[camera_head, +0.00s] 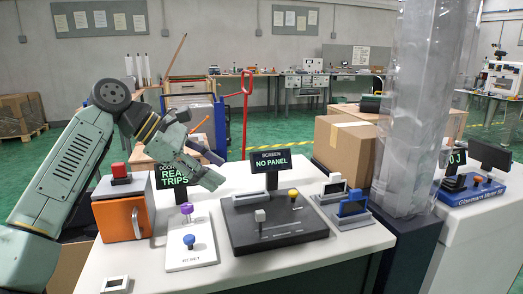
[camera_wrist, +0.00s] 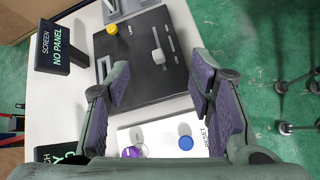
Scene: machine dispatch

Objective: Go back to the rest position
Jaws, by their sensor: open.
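My gripper (camera_head: 208,165) hangs in the air above the left half of the white table (camera_head: 160,262), in front of the sign reading "READ TRIPS" in part. In the wrist view my gripper (camera_wrist: 165,95) has its two purple-padded fingers spread apart with nothing between them. Below it lie the black panel (camera_head: 270,232) with a grey lever and a yellow knob, and the white reset plate (camera_head: 191,252) with a blue knob (camera_head: 189,241) and a purple knob (camera_head: 186,209). My gripper touches none of these as far as I can see. Part of the left sign is hidden behind my gripper.
An orange box (camera_head: 122,218) with a red button stands at the left. A screen sign reading "NO PANEL" (camera_head: 270,161) stands behind the black panel. A blue-framed rack (camera_head: 352,207), a cardboard box (camera_head: 343,149) and a clear column (camera_head: 415,110) are at the right.

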